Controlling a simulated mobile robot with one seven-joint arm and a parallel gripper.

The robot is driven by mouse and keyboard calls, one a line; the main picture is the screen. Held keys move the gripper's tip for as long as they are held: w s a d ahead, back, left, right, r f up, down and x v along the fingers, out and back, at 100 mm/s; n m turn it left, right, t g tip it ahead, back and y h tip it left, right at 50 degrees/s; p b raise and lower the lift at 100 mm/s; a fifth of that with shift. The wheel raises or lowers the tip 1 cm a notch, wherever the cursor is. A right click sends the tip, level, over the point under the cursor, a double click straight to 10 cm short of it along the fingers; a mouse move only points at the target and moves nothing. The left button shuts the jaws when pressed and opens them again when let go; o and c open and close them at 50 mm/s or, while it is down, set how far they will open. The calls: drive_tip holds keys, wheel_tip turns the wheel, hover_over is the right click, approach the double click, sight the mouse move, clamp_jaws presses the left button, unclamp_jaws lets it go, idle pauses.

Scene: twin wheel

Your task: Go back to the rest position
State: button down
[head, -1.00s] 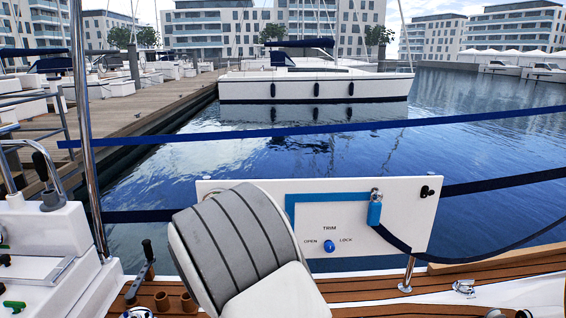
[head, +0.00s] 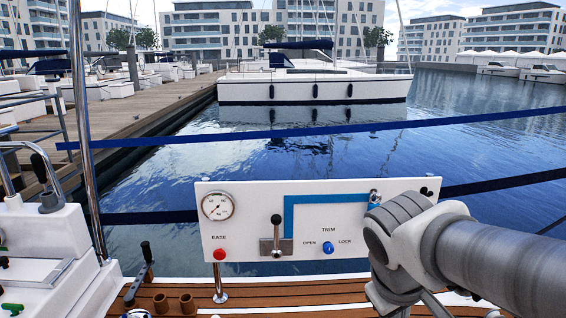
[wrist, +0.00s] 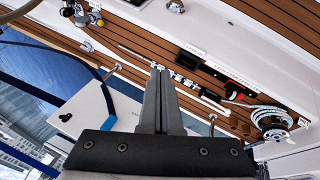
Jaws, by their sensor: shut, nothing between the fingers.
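My gripper shows in the wrist view (wrist: 160,72) with its two dark fingers together and nothing between them. It hangs over the boat's deck, and no object touches the fingertips there. In the head view my arm comes in from the right, across the right end of the white control panel (head: 250,262), and the fingers cannot be made out. The panel has a gauge (head: 218,205), a red EASE button (head: 219,255), a lever (head: 276,240) and a blue TRIM button (head: 328,248) between OPEN and LOCK. My arm hides the panel's lower right corner.
A metal post (head: 85,130) and a white console (head: 45,240) stand at the left. A blue line (head: 300,132) crosses above the panel. The wrist view shows a winch with rope (wrist: 272,122) and teak deck (wrist: 150,40). Water lies behind the panel.

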drive_tip(key=s+a+r+m+t+y+p, duration=0.1)
drive_tip(key=s+a+r+m+t+y, duration=0.1)
drive_tip(key=s+a+r+m+y, duration=0.3)
wheel_tip(320, 180, up, 13)
drive_tip(key=d+n+h+p, duration=0.1)
drive_tip(key=h+p, duration=0.1)
drive_tip(key=p, duration=1.3)
drive_tip(key=shift+s+d, duration=0.3)
drive_tip(key=shift+s, duration=0.15)
